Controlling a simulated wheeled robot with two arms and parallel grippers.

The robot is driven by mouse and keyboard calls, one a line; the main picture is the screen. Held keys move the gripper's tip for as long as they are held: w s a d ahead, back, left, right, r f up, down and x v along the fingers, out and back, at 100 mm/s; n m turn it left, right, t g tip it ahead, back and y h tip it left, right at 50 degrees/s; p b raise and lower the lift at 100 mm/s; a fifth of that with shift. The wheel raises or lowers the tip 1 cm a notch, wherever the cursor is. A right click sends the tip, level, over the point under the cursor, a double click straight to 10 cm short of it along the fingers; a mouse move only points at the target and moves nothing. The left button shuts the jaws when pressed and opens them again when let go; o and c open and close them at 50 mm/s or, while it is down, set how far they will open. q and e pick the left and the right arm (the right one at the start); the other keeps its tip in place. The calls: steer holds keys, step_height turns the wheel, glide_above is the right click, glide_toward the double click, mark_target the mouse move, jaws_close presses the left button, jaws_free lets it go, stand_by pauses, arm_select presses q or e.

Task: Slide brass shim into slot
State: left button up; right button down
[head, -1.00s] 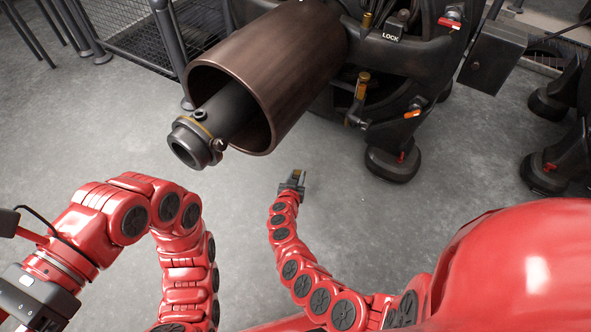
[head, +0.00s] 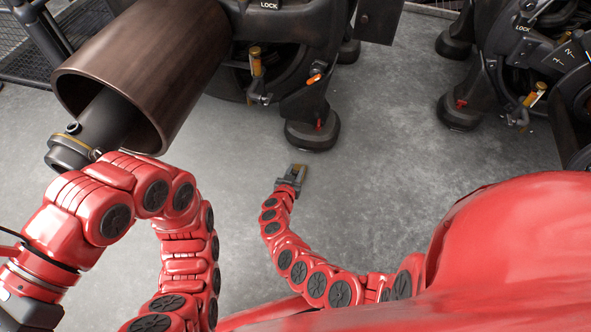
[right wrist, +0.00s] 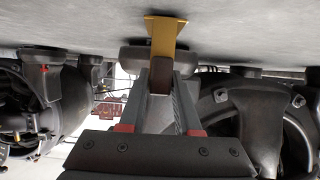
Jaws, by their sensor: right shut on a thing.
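The brass shim is a flat yellow-gold piece (right wrist: 164,32) with a wider end, shown in the right wrist view. My right gripper (right wrist: 167,85) is shut on it, and the shim sticks out beyond the fingertips. In the head view my right gripper (head: 296,174) is low over the open floor, in front of a machine's black foot, with a small gold glint of the shim (head: 299,170) at its tip. I cannot make out a slot for the shim in these views.
A machine with a large brown open cylinder (head: 150,75) stands at upper left. Its round black foot (head: 312,134) is beyond my right gripper. A second machine (head: 495,65) stands at right. The grey floor (head: 385,140) between them is clear. Mesh fencing (head: 25,60) is at far left.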

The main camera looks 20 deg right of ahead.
mark_target(300, 166)
steer(key=shift+r+p, duration=0.15)
steer(key=shift+p, duration=0.2)
steer(key=shift+w, duration=0.15)
steer(key=shift+w+d+b, duration=0.5)
steer(key=shift+w+d, duration=0.4)
steer(key=shift+w, duration=0.25)
steer(key=shift+w+d+f+b, duration=0.2)
steer(key=shift+w+d+b, duration=0.2)
steer(key=shift+w, duration=0.2)
arm_select(q)
steer(key=shift+s+d+f+g+h, duration=0.1)
steer(key=shift+s+f+g+h, duration=0.1)
steer(key=shift+f+g, duration=0.15)
steer(key=shift+s+d+f+g+h, duration=0.1)
steer(key=shift+f+g+h, duration=0.15)
steer(key=shift+g, duration=0.2)
arm_select(e)
steer(key=shift+w+d+r, duration=0.1)
steer(key=shift+w+d, duration=0.2)
steer(key=shift+w, duration=0.15)
arm_select(q)
steer(key=shift+r+y, duration=0.15)
steer(key=shift+y, duration=0.1)
arm_select(e)
steer(key=shift+a, duration=0.1)
arm_select(q)
steer(key=shift+r, duration=0.15)
arm_select(e)
steer(key=shift+r, duration=0.1)
